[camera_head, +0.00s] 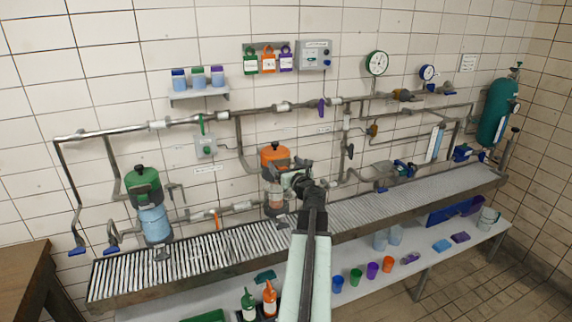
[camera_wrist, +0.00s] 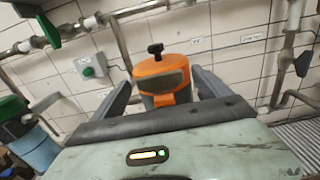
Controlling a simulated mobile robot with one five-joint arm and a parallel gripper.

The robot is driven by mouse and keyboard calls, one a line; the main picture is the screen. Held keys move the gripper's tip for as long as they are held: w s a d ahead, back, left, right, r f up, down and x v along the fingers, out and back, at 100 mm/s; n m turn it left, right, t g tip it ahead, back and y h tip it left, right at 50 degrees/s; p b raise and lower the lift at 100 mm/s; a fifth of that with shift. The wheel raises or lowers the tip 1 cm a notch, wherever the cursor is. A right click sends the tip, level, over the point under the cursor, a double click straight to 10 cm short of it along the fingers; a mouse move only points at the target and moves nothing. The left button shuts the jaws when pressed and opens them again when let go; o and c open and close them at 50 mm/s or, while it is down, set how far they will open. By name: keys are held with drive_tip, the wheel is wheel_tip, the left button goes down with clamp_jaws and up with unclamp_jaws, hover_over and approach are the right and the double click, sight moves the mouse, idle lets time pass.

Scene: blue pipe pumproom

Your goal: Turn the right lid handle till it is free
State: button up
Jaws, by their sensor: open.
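The right housing has an orange lid (camera_head: 274,153) above a clear body (camera_head: 275,197), upright over the grated bench; my arm hides part of it. In the wrist view the orange lid (camera_wrist: 160,68) with a black knob (camera_wrist: 155,49) on top shows between my fingers. My gripper (camera_wrist: 161,82) is open, one finger on each side of the lid, with nothing gripped. I cannot tell whether either finger touches the lid. In the head view my gripper (camera_head: 293,180) is at the lower right of the orange lid.
A second housing with a green lid (camera_head: 142,180) and blue body (camera_head: 154,224) stands at the left. Pipes (camera_head: 240,145) run along the tiled wall beside and behind the orange lid. The grated bench (camera_head: 185,258) lies below, with bottles and cups on the shelf under it.

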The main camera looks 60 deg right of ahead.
drive_tip(key=c, duration=1.4)
drive_tip(key=shift+o, duration=0.2)
drive_tip(key=n+t+y, duration=0.1)
drive_tip(key=d+n+t+y, duration=0.1)
drive_tip(key=y, duration=0.1)
drive_tip(key=shift+s+n+y, duration=0.2)
drive_tip(key=shift+n+y, duration=0.1)
drive_tip(key=shift+d+n+t+y, duration=0.1)
drive_tip(key=shift+n+t+y, duration=0.3)
drive_tip(key=shift+n+y, duration=0.45)
drive_tip(key=shift+y, duration=0.65)
drive_tip(key=o, duration=1.4)
drive_tip(key=shift+a, duration=0.2)
drive_tip(key=shift+c, duration=0.2)
